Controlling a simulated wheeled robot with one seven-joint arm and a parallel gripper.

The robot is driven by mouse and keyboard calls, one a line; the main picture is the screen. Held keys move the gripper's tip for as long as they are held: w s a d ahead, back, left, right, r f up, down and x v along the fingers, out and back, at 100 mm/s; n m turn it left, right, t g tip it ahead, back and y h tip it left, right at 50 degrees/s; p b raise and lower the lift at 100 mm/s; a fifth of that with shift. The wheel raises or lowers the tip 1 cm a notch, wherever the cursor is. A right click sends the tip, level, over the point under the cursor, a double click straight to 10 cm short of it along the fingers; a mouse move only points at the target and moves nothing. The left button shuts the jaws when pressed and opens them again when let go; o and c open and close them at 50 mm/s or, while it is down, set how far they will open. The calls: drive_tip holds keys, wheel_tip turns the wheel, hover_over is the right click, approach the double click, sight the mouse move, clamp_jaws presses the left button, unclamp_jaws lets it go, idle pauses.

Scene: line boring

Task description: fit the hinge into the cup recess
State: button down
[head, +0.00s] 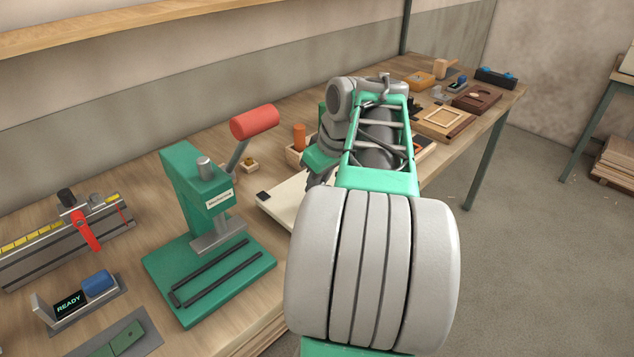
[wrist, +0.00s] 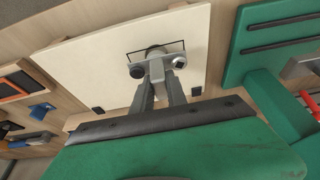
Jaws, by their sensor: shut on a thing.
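The hinge is over the pale door panel (wrist: 95,62), inside or over a thin black rectangular outline near one edge. The cup recess is hidden under the hinge and fingertips. I cannot tell whether the hinge touches the panel or is seated. In the head view a corner of the panel (head: 279,206) shows, while my arm hides the hinge and fingertips.
A green press (head: 196,205) with a red-handled lever (head: 254,122) stands close left of the panel. A rail with a red clamp (head: 84,229) and a READY display (head: 69,304) are farther left. Wooden trays (head: 446,118) lie beyond my arm.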

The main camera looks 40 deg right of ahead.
drive_tip(key=shift+f+b, duration=1.05)
drive_tip(key=shift+f, duration=0.2)
drive_tip(key=c, duration=1.3)
unclamp_jaws()
drive_tip(key=shift+o, duration=0.2)
drive_tip(key=shift+r, duration=0.1)
drive_tip(key=p+v, duration=0.7)
drive_tip(key=v, duration=0.1)
drive_tip(key=shift+s, duration=0.15)
